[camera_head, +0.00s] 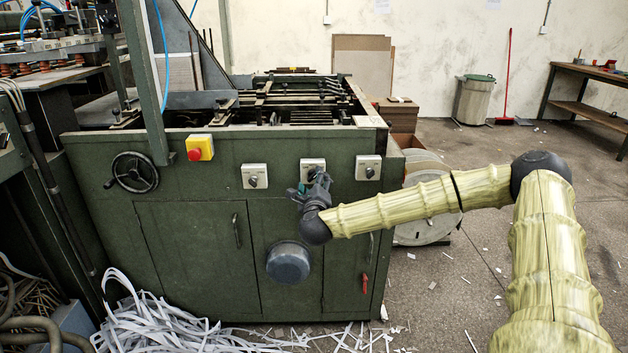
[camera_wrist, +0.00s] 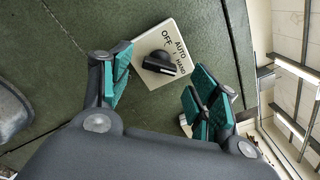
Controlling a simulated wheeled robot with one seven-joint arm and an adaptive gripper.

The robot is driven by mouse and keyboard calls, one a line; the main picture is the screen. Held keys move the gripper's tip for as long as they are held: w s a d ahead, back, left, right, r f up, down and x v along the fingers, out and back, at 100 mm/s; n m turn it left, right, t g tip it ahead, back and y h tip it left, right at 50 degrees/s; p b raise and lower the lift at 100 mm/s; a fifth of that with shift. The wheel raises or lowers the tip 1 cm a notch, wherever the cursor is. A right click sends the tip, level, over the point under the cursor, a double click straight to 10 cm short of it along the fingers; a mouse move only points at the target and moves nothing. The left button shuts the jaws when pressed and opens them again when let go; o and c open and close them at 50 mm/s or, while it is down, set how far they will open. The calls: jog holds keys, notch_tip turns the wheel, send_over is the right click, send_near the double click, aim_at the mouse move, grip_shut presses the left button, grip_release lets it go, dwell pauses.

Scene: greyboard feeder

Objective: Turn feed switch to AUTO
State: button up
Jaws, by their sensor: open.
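The feed switch is a pale plate (camera_wrist: 146,45) marked OFF, AUTO and HAND with a black knob (camera_wrist: 158,63). The wrist view shows the plate tilted. A white mark shows on the knob, but I cannot tell surely which label it points to. In the head view the middle switch plate (camera_head: 313,165) on the green machine is partly hidden by my gripper (camera_head: 315,186). In the wrist view my gripper (camera_wrist: 166,78) is open, with green pads on either side of the knob. No pad visibly touches it.
Similar switches sit left (camera_head: 255,176) and right (camera_head: 368,167) of the middle one. A red button on a yellow box (camera_head: 199,148) and a handwheel (camera_head: 134,172) are further left. A round metal cover (camera_head: 289,263) protrudes below. Paper strips (camera_head: 180,325) litter the floor.

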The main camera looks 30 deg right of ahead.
aim_at(313, 176)
jog(key=shift+x, duration=1.4)
jog(key=c, duration=1)
